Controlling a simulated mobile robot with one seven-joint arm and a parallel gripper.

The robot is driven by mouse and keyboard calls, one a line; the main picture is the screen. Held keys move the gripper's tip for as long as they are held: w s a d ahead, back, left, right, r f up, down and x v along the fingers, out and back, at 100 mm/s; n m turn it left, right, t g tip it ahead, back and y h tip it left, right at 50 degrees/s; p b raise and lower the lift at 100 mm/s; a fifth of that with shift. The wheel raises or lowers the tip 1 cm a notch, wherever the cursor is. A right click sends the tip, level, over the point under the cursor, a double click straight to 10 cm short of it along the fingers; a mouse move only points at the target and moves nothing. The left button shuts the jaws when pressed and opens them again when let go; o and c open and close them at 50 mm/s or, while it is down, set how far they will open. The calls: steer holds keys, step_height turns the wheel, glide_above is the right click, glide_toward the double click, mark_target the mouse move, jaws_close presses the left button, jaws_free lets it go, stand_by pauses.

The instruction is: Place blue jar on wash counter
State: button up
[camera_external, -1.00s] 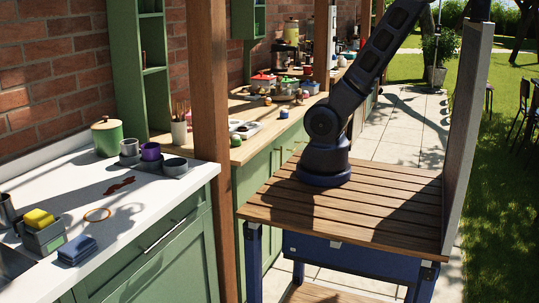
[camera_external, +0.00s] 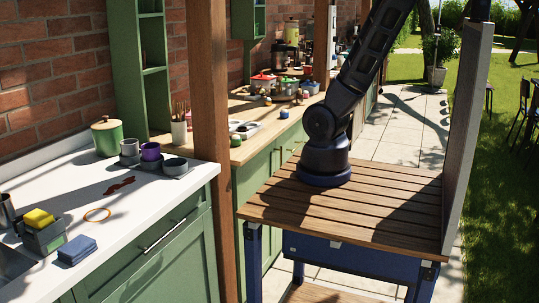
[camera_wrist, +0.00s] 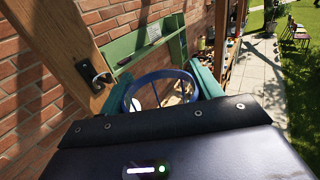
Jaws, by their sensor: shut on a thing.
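In the wrist view, my gripper (camera_wrist: 160,88) has its two teal fingers on either side of a round blue-rimmed thing, which I take to be the blue jar (camera_wrist: 131,91). The gripper is shut on it, and the background shows through inside the blue rim. The jar's lower part is hidden or cannot be made out. In the external view my gripper and the jar are out of frame above. The wash counter (camera_external: 62,190) is the white-topped green cabinet at the left, with part of a sink (camera_external: 12,265) at its near edge.
The counter holds a green canister (camera_external: 107,140), mugs and a bowl in a tray (camera_external: 130,160), an orange ring (camera_external: 97,215), blue cloths (camera_external: 77,250) and a caddy (camera_external: 45,238) with a yellow sponge. A wooden post (camera_external: 210,130) stands at its right end.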

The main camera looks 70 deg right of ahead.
steer(key=w+a+f+t, duration=0.1)
steer(key=w+a+f, duration=0.35)
steer(key=a, duration=0.35)
steer(key=w+a+f+n+t+y, duration=0.3)
steer(key=w+a+f+n+y, duration=0.1)
steer(key=w+f, duration=1.1)
steer(key=w+a+f+n+t+y, duration=0.4)
steer(key=w+f, duration=0.6)
steer(key=w, duration=0.8)
steer(key=w+a+f+n+y, duration=0.1)
steer(key=w+a+f+y, duration=0.3)
steer(key=f, duration=0.6)
steer(key=w+a+f+n+y, duration=0.1)
steer(key=w+a+f, duration=0.3)
steer(key=f, duration=0.5)
steer(key=s+a+f+n+y, duration=0.1)
steer(key=a+f+y, duration=0.1)
steer(key=f, duration=0.6)
steer(key=s+a+f+n+y, duration=0.1)
steer(key=a+f, duration=0.4)
steer(key=f, duration=0.3)
steer(key=s+a+f+n+y, duration=0.1)
steer(key=a+f, duration=0.3)
steer(key=f, duration=0.4)
steer(key=shift+s+f+g+y, duration=0.2)
steer(key=shift+s+g+y, duration=0.25)
steer(key=shift+y, duration=0.35)
